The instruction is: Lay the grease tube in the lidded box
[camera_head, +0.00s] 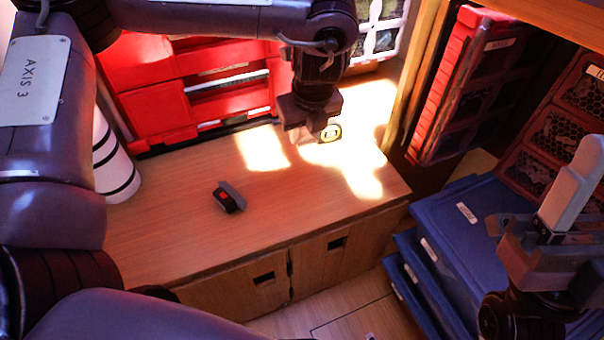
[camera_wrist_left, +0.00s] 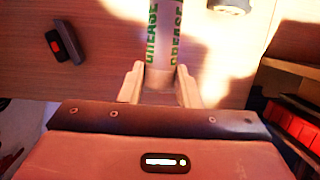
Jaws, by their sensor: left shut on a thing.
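The grease tube (camera_wrist_left: 163,28) is white with green GREASE lettering. In the left wrist view it is between the two pale fingers of my left gripper (camera_wrist_left: 159,80), which is shut on it. In the head view my left gripper (camera_head: 312,132) is above the far right part of the wooden bench top, and the tube is hidden or lost in the glare. My right gripper (camera_head: 565,190) is at the right edge, over the blue boxes; its finger gap does not show clearly. I cannot tell which container is the lidded box; no open lid shows clearly.
A small dark block with a red patch (camera_head: 228,198) lies on the wooden bench (camera_head: 180,235). Red drawers (camera_head: 150,90) stand behind, beside a white striped cylinder (camera_head: 115,165). Blue boxes (camera_head: 470,240) are stacked at right, below a red-edged case (camera_head: 440,90).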

